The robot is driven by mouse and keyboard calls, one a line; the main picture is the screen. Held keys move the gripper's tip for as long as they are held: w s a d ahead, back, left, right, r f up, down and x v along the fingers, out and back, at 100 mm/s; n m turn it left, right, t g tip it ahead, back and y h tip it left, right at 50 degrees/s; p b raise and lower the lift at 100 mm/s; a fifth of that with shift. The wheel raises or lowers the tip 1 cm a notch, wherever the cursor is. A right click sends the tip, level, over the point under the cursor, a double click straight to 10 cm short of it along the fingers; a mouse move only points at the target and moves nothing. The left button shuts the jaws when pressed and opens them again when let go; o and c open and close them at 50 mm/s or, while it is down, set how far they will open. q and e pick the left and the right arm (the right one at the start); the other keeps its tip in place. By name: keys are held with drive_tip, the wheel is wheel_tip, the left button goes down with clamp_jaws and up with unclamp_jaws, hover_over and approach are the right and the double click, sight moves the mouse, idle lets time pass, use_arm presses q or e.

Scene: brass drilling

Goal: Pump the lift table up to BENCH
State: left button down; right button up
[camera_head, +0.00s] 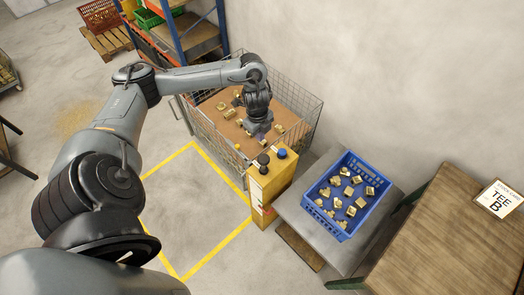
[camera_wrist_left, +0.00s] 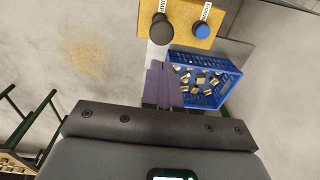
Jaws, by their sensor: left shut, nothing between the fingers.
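The lift table's grey top (camera_head: 345,262) carries a blue crate (camera_head: 338,228) of brass fittings. A yellow post (camera_head: 267,187) stands at its left end with a black knob (camera_head: 263,159) and a blue knob (camera_head: 281,153) on top. My right gripper is out of view.
A wire mesh cage (camera_head: 212,137) with brass parts on cardboard stands behind the post. Shelving (camera_head: 190,30) stands at the back. The yellow-lined floor area (camera_head: 195,215) is clear.

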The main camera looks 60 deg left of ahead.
use_arm(q)
drive_tip(key=shift+f, duration=0.15)
drive_tip(key=p, duration=0.1)
approach(262, 158)
drive_tip(key=f, duration=0.7)
drive_tip(key=shift+w+d, duration=0.1)
drive_tip(key=shift+w, duration=0.1)
